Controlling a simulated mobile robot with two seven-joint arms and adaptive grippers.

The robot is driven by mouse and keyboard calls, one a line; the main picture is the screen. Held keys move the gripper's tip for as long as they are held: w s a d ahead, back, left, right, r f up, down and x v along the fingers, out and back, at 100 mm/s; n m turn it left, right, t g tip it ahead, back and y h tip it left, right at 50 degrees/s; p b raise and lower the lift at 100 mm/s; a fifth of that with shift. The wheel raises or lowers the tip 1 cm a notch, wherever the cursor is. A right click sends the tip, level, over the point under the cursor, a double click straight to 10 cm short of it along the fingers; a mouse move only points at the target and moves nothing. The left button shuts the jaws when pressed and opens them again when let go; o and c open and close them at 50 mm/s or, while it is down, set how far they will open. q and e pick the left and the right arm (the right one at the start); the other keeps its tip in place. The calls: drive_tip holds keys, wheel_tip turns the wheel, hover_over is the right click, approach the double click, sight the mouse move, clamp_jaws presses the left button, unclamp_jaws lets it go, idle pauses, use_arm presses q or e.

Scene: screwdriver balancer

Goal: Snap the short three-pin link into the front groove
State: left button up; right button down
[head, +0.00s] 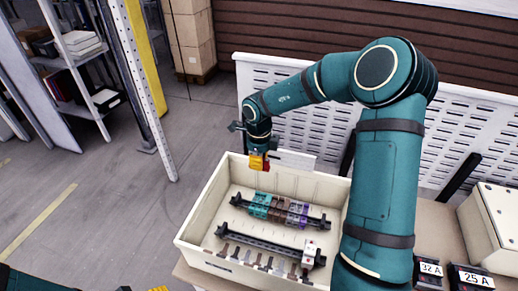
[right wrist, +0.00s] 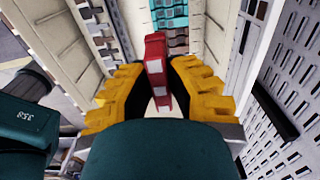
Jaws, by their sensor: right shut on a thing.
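My right gripper (head: 259,161) is shut on a small red link (right wrist: 156,70), held between its yellow fingers (right wrist: 158,95). The link also shows as a red patch (head: 267,160) at the fingers in the head view. The gripper is above the back left part of the open cream box, apart from the blocks. In the box, a row of teal, brown and purple terminal blocks (head: 280,208) sits on the back rail. The front groove is too small to make out. Only a yellow tip of my left gripper (head: 158,289) shows at the bottom edge.
The cream box (head: 196,228) has raised walls around both rails. Blocks marked 32 A (head: 430,270) and 25 A (head: 474,279) stand right of my arm.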

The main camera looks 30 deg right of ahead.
drive_tip(key=shift+w+d, duration=0.1)
drive_tip(key=shift+f, duration=0.65)
approach(259, 208)
drive_tip(key=shift+f+b, duration=0.75)
drive_tip(key=shift+b, duration=0.3)
drive_tip(key=shift+f, duration=1.95)
drive_tip(key=shift+f, duration=0.45)
drive_tip(key=shift+p, duration=0.45)
drive_tip(key=shift+f, duration=0.3)
idle(0.4)
